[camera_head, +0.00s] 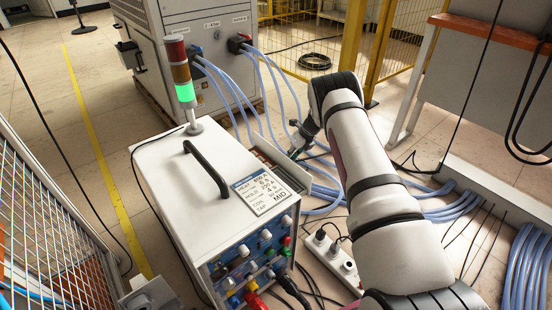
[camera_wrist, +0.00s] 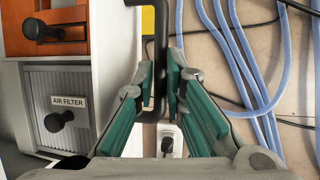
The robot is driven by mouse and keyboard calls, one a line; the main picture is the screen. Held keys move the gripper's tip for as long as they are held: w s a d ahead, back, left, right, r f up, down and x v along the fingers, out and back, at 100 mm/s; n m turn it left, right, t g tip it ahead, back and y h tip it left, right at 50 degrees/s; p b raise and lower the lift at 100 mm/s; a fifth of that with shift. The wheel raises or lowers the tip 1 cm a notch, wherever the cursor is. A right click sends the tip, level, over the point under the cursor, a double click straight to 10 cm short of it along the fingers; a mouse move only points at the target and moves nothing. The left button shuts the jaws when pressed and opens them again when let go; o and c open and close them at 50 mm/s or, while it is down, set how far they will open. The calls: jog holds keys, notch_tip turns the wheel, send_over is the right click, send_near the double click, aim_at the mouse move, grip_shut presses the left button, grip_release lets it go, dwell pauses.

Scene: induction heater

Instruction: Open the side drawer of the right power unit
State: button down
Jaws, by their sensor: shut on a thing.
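The power unit (camera_head: 205,185) is a white box with a black top handle, a lit green stack light and a control panel facing the front. On its right side, a drawer-like part (camera_head: 272,152) with reddish-brown contents juts out, partly hidden by the unit's top and my arm. My gripper (camera_head: 298,146) is beside this part. In the wrist view, my gripper (camera_wrist: 160,80) has its green-padded fingers closed around a black bar handle (camera_wrist: 161,50). The handle joins a pale panel (camera_wrist: 117,55) seen nearly edge-on. How far the drawer stands out is hard to tell.
In the wrist view, an orange block (camera_wrist: 60,30) with a black knob and an air filter panel (camera_wrist: 60,110) are at left. Blue hoses (camera_head: 325,180) and a power strip (camera_head: 335,262) lie on the floor near my arm. A larger cabinet (camera_head: 200,45) stands behind.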

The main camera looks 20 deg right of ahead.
jog(key=shift+w+d, duration=0.15)
jog(key=shift+d, duration=0.45)
jog(key=shift+w+d, duration=0.15)
jog(key=shift+d, duration=0.4)
jog(key=c, duration=1.7)
grip_release()
jog(key=shift+o, duration=0.2)
jog(key=v, duration=1.2)
jog(key=shift+a, duration=0.1)
